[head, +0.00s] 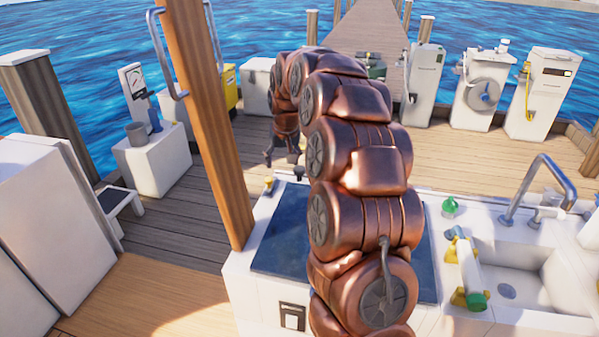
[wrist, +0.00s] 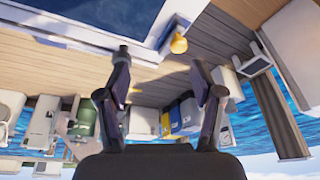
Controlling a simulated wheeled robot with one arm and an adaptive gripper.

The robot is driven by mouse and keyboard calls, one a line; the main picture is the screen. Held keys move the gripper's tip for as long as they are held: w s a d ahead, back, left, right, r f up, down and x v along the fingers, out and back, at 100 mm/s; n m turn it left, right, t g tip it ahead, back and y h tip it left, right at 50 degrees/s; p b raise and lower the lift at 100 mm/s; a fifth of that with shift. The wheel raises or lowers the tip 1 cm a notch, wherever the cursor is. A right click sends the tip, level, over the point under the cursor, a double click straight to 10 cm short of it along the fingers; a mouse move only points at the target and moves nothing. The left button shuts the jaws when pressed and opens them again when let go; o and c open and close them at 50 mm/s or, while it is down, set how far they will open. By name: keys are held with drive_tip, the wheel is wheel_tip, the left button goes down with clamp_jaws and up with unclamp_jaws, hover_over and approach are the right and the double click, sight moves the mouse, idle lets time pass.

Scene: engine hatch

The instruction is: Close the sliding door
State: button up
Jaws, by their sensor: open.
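I cannot tell for sure which part is the sliding door. The likeliest is the dark blue panel (head: 282,240) set in the top of the white counter, partly hidden behind my arm. It also shows at the top of the wrist view (wrist: 95,12), with a pale rim. My gripper (head: 285,155) is beyond the far edge of the counter, partly hidden by my arm. In the wrist view my gripper (wrist: 160,60) has its two fingers apart with nothing between them. It appears apart from the panel. A small yellow knob (head: 269,183) is at the counter's far left corner.
A wooden post (head: 205,110) stands left of my arm. White cabinets (head: 40,220) are at the far left. A sink (head: 515,270) with a tap (head: 540,185) and a green-capped bottle (head: 467,270) are at the right. White machines line the back. The plank deck (head: 460,160) between is clear.

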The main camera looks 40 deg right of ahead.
drive_tip(key=m+h+b, duration=0.1)
approach(300, 168)
drive_tip(key=f, duration=0.2)
drive_tip(key=shift+t, duration=0.3)
drive_tip(key=shift+p+x, duration=0.55)
drive_tip(key=shift+x, duration=3.15)
drive_tip(key=shift+w+d, duration=0.1)
drive_tip(key=shift+c, duration=0.2)
drive_tip(key=shift+r, duration=0.1)
clamp_jaws()
